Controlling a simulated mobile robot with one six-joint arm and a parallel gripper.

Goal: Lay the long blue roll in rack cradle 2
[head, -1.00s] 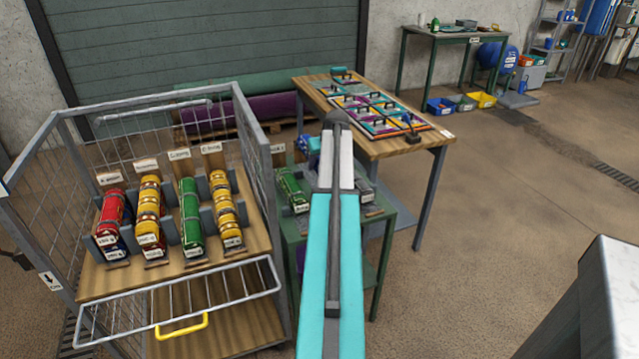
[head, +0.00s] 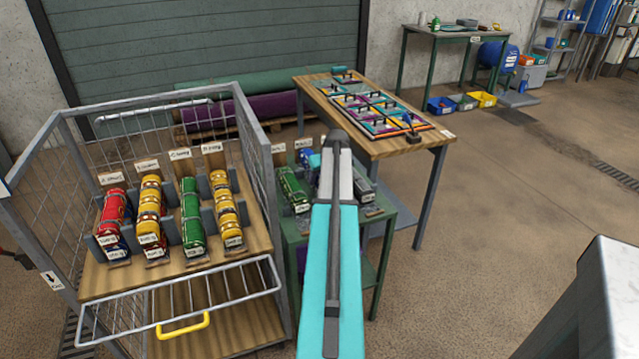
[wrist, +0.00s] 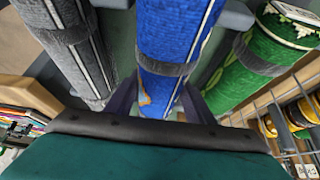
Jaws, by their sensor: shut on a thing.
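The blue roll (wrist: 172,35), with a grey band and white stripe, lies between the two fingers of my gripper (wrist: 158,98) in the wrist view. The gripper is shut on it near its close end. In the head view only a bit of the blue roll (head: 313,161) shows beside my arm, which hides the gripper. A grey roll (wrist: 68,40) lies left of it and a green roll (wrist: 265,58) right of it. I cannot tell whether the blue roll is clear of its support. Which cradle is number 2 is not readable.
A mesh cart (head: 262,195) on the left holds red, yellow and green rolls in labelled cradles. The small green table (head: 350,232) stands right beside it. A wooden table (head: 428,146) with coloured panels stands behind. Open floor lies to the right.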

